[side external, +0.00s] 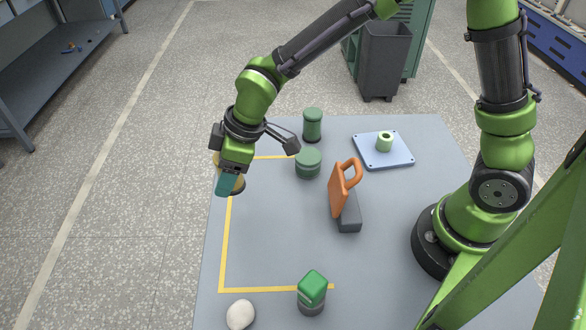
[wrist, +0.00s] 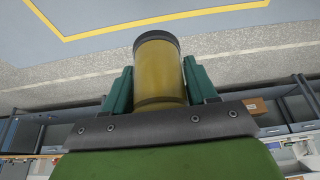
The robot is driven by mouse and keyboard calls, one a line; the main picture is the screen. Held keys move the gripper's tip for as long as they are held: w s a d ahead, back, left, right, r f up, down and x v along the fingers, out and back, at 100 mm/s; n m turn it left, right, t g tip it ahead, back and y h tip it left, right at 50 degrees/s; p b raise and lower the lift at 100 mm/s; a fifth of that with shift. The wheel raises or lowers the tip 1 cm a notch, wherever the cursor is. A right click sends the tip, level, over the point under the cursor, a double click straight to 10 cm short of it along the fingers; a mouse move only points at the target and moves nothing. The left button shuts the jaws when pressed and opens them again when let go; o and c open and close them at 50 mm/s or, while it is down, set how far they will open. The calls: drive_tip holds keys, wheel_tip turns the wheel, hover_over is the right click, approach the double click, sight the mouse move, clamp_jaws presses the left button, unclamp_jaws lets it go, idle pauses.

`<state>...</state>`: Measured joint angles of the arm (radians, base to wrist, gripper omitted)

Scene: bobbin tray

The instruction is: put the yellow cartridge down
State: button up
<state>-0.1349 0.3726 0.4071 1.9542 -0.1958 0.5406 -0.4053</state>
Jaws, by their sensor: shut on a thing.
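The yellow cartridge (wrist: 159,75) is a yellow cylinder with a dark end cap. In the wrist view it sits between the two teal fingers of my gripper (wrist: 160,88), which are shut on it. In the side view my gripper (side external: 229,183) is at the far left edge of the table, near the corner of the yellow tape outline.
On the grey table (side external: 270,245) stand a dark green cylinder (side external: 312,125), a green round jar (side external: 308,163), an orange handled piece on a grey block (side external: 340,190), a blue plate (side external: 370,156) with a light green ring (side external: 384,141), a green-topped block (side external: 312,288) and a white stone (side external: 240,315). The taped area's middle is clear.

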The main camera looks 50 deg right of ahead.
drive_tip(key=s+a+n+g+y, duration=0.1)
drive_tip(key=s+a+n+g, duration=0.1)
drive_tip(key=s+a+n, duration=0.4)
drive_tip(key=shift+n+g, duration=0.3)
drive_tip(key=shift+n, duration=0.3)
drive_tip(key=f, duration=0.2)
drive_tip(key=s+f, duration=0.1)
drive_tip(key=f, duration=0.2)
drive_tip(key=d+f, duration=0.1)
drive_tip(key=f, duration=0.2)
drive_tip(key=shift+s+f, duration=0.15)
drive_tip(key=shift+s, duration=0.1)
drive_tip(key=shift+f, duration=0.1)
drive_tip(key=o, duration=1.1)
drive_tip(key=shift+d, duration=0.1)
drive_tip(key=shift+o, duration=0.2)
